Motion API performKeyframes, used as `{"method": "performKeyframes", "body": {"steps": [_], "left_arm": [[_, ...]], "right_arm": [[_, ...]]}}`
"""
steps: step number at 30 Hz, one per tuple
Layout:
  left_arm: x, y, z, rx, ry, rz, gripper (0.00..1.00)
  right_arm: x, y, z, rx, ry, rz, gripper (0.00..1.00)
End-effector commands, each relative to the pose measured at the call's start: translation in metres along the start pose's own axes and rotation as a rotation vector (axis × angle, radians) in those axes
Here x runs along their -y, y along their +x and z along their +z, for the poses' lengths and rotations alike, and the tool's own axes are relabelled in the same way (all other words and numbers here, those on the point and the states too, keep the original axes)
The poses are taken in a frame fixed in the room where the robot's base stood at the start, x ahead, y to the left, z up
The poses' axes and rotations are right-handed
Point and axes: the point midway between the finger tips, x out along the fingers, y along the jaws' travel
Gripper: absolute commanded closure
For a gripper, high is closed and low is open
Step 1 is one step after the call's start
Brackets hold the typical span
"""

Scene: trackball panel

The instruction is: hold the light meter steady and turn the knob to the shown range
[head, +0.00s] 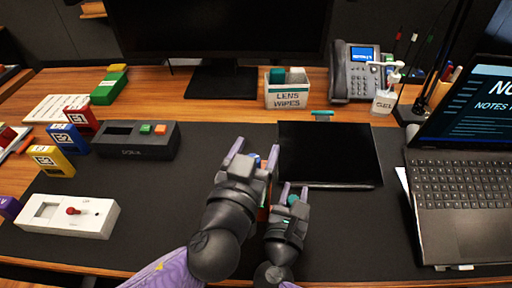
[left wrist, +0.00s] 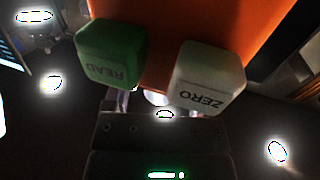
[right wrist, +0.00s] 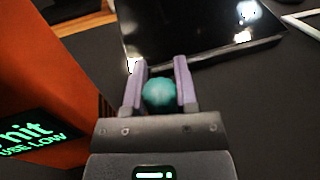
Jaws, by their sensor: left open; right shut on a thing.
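The orange light meter (head: 264,211) is mostly hidden between my two grippers in the head view. The left wrist view shows its orange body (left wrist: 165,40) with a green READ button (left wrist: 110,55) and a white ZERO button (left wrist: 208,78) close in front of the camera. The right wrist view shows its side with a lit display (right wrist: 35,135) reading "nit" and "USE LOW". My left gripper (head: 253,156) is open at the meter. My right gripper (head: 294,191) is shut on a teal round knob (right wrist: 158,95), beside the meter. The knob's markings are not visible.
A black tablet (head: 330,155) lies just behind the right gripper, and a laptop (head: 465,190) stands at the right. A grey box with buttons (head: 125,140), several coloured blocks (head: 68,138) and a white switch box (head: 68,216) are at the left. The front mat is clear.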

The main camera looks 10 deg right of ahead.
Motion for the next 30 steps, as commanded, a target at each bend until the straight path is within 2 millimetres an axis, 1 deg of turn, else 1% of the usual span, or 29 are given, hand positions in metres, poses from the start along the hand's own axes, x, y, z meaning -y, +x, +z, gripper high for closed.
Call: {"method": "performKeyframes", "body": {"steps": [3, 9, 11, 12, 14, 15, 17, 18, 19, 30], "left_arm": [[0.0000, 0.0057, 0.0000, 0.000, 0.001, 0.000, 0.29], [0.0000, 0.0058, 0.0002, 0.001, 0.000, 0.000, 0.29], [0.0000, 0.0057, 0.0002, 0.001, 0.000, 0.000, 0.42], [0.0000, 0.0056, 0.0002, 0.001, 0.000, 0.000, 0.50], [0.0001, 0.0056, 0.0003, 0.001, 0.000, 0.000, 0.63], [0.0001, 0.0056, 0.0003, 0.001, 0.001, 0.000, 0.71], [0.0001, 0.0055, 0.0003, 0.001, 0.001, 0.000, 0.84], [0.0001, 0.0055, 0.0003, 0.001, 0.001, 0.000, 0.93], [0.0001, 0.0055, 0.0003, 0.001, 0.001, 0.000, 0.99], [-0.0001, 0.0057, 0.0011, 0.005, 0.001, 0.028, 1.00]], "right_arm": [[0.0000, 0.0000, -0.0001, 0.000, 0.000, 0.000, 1.00], [0.0000, -0.0001, -0.0001, 0.000, 0.000, 0.000, 1.00], [0.0000, -0.0001, -0.0001, 0.000, 0.000, 0.000, 1.00], [0.0000, -0.0001, -0.0001, 0.000, 0.000, 0.000, 1.00], [0.0000, -0.0001, -0.0001, 0.000, 0.000, 0.000, 1.00], [0.0000, -0.0001, -0.0001, 0.000, 0.000, 0.000, 1.00], [0.0000, 0.0000, -0.0001, 0.000, 0.000, 0.000, 1.00], [0.0000, 0.0000, -0.0001, 0.000, 0.000, 0.000, 1.00], [0.0000, 0.0000, -0.0001, 0.000, 0.000, 0.000, 1.00], [0.0001, 0.0000, -0.0001, 0.000, 0.000, 0.000, 1.00]]}}
